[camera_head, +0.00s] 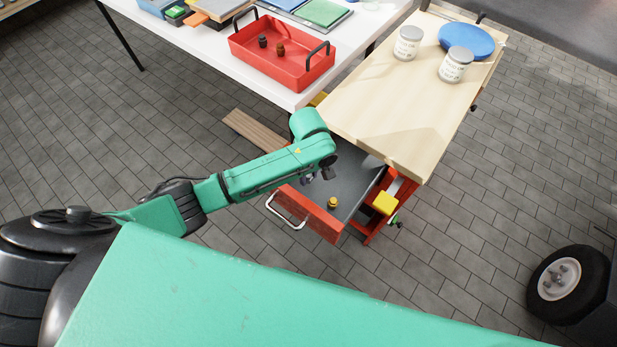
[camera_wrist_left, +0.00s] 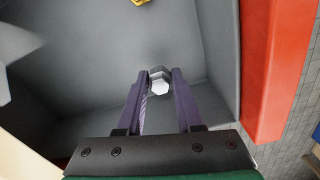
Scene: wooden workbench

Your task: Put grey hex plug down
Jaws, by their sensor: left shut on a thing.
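The grey hex plug (camera_wrist_left: 159,82) shows in the left wrist view between the fingertips of my left gripper (camera_wrist_left: 158,88). The gripper is shut on it. In the head view my left gripper (camera_head: 317,177) points down into the open drawer (camera_head: 351,180), which has a grey inside and a red front. I cannot make out the plug clearly in that view, and I cannot tell whether it touches the drawer floor. My right gripper is not in view.
A small yellow plug (camera_head: 333,203) stands in the drawer near its front; part of it shows in the left wrist view (camera_wrist_left: 140,2). The wooden benchtop (camera_head: 400,115) overhangs the drawer's back. A red tray (camera_head: 283,66) with two dark pieces stands on the white table.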

